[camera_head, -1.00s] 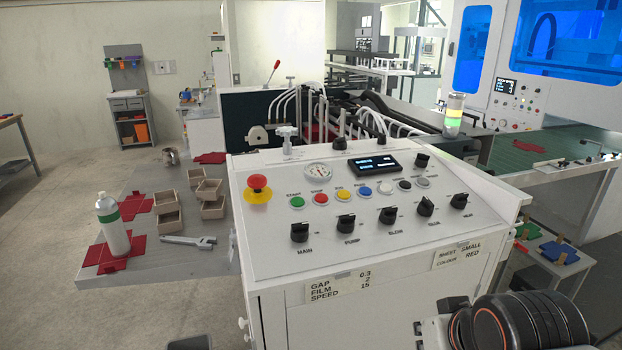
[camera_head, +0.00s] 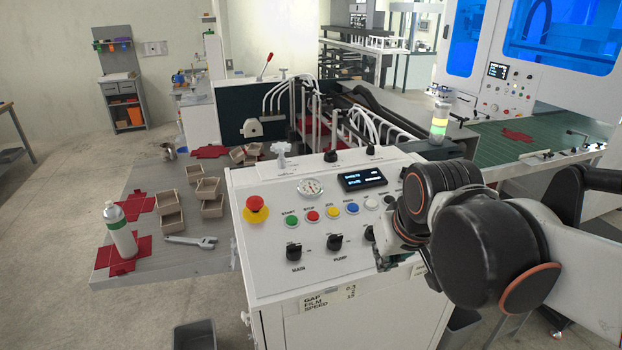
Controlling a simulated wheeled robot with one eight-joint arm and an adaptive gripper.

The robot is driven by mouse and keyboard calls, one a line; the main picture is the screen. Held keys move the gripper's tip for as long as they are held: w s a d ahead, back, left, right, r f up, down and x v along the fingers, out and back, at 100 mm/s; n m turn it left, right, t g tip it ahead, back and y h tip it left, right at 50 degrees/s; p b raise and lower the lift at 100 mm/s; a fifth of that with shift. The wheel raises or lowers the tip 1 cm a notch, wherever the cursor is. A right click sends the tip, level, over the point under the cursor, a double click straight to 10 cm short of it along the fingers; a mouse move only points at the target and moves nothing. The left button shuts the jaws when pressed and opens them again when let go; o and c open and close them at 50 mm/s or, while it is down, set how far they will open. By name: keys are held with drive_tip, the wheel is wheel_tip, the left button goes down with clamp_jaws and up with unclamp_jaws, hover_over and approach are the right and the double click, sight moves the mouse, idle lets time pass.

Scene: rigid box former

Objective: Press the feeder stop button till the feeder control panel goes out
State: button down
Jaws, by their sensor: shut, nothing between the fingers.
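The feeder control panel (camera_head: 270,270) is a white sloped console in the middle of the view. Its red STOP button (camera_head: 312,216) sits between the green START button (camera_head: 291,222) and a yellow button (camera_head: 333,213). The small dark display (camera_head: 362,181) is lit with blue-white text. My gripper (camera_head: 384,264) is partly visible low over the panel's right part, to the right of and nearer than the STOP button, apart from it. It is shut and empty. My arm hides the panel's right-hand knobs.
A red mushroom button on a yellow base (camera_head: 256,208) stands at the panel's left. Black knobs (camera_head: 293,250) line the front. A grey table (camera_head: 180,262) at left holds small boxes, a bottle (camera_head: 119,232) and a wrench (camera_head: 190,241). A signal lamp (camera_head: 439,122) stands behind.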

drive_tip(key=w+a+r+n+g+p, duration=0.2)
drive_tip(key=w+a+r+p, duration=0.9)
drive_tip(key=p, duration=1)
drive_tip(key=w+r+g, duration=0.1)
drive_tip(key=w+r, duration=0.2)
drive_tip(key=shift+w+a+r, duration=0.15)
drive_tip(key=shift+w+a, duration=0.15)
